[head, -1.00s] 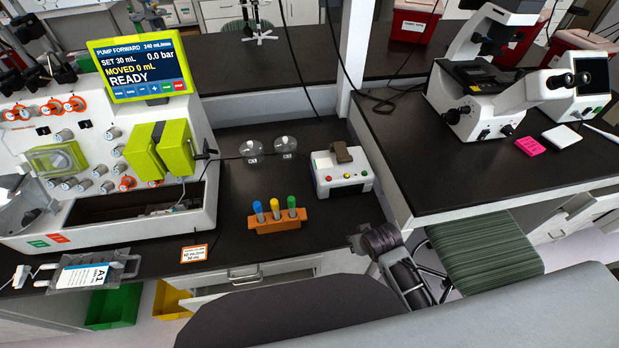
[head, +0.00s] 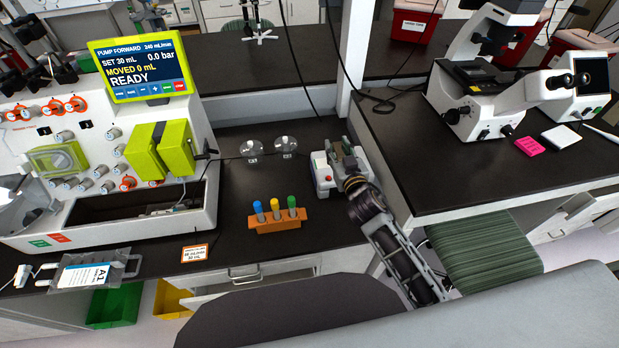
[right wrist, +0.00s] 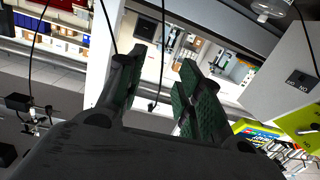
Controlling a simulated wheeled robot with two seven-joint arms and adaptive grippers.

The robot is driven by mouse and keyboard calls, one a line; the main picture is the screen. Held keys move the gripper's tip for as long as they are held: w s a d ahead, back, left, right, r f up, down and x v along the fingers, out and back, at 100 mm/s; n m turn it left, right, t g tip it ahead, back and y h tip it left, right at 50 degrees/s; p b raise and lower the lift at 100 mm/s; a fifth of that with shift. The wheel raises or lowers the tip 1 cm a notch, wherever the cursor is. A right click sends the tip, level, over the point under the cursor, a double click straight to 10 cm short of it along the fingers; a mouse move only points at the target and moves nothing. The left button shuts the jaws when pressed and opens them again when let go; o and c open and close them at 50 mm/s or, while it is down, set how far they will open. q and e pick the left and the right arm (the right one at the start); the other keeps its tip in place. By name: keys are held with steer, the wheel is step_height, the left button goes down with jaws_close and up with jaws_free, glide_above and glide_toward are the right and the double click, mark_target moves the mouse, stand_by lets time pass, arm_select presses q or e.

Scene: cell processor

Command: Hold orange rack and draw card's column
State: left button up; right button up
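The orange rack (head: 272,226) stands on the dark counter and holds a blue-capped tube (head: 258,208), a yellow-capped tube (head: 274,206) and a green-capped tube (head: 291,204). A small orange-edged card (head: 194,253) lies near the counter's front edge, left of the rack. Its print is too small to read fully. My right gripper (head: 336,148) is up and right of the rack, over the white button box (head: 322,173), which it partly hides. In the right wrist view its green-padded fingers (right wrist: 160,78) are apart with nothing between them. My left gripper is not in view.
The pump machine (head: 140,92) with its lit screen stands at the left. Two clear round dishes (head: 285,146) sit behind the rack. A labelled bag (head: 85,274) lies at the front left. A microscope (head: 490,95) stands on the right bench. Counter around the rack is mostly clear.

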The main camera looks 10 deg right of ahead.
steer(key=a+r+n+t+y, duration=0.2)
steer(key=a+r+n+y, duration=0.4)
steer(key=a+r+y, duration=0.4)
steer(key=s+a+r+n+g+y, duration=0.35)
steer(key=a+n+g+y, duration=0.35)
steer(key=a+n+g, duration=0.25)
steer(key=s+a+f+n+g+h, duration=0.1)
steer(key=s+f+n+g+h, duration=0.35)
steer(key=f+g, duration=0.4)
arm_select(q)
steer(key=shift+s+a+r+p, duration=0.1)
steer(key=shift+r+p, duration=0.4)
arm_select(e)
steer(key=d+f+m+g+h, duration=0.1)
steer(key=d+f+m+h, duration=0.2)
steer(key=d+f+h, duration=0.4)
steer(key=d, duration=0.3)
steer(key=shift+w+d+f+h, duration=0.3)
steer(key=shift+w+h, duration=0.05)
